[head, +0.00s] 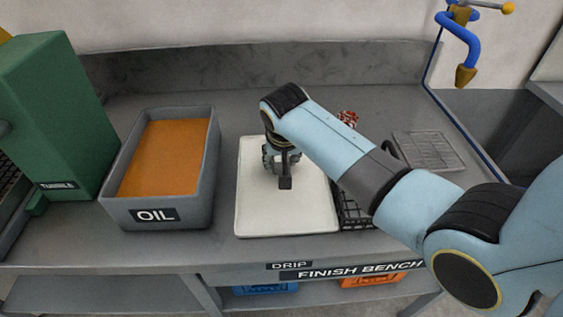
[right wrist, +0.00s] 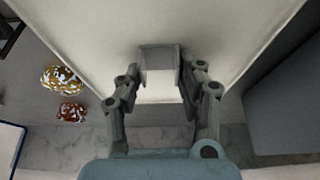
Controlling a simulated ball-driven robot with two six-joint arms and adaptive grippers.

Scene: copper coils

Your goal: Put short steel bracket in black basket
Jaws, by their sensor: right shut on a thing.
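My right gripper (head: 281,163) points down over the white drip tray (head: 257,215) and is shut on a small grey steel bracket (head: 285,183). In the right wrist view the bracket (right wrist: 158,60) sits between the two fingers above the pale tray. I cannot tell whether the bracket touches the tray. The black basket (head: 353,211) stands just right of the tray, mostly hidden behind my right arm. My left gripper is not in view.
A grey bin marked OIL (head: 207,176) with orange-brown content stands left of the tray. A green box (head: 62,120) is at far left. A wire rack (head: 428,150) lies at right.

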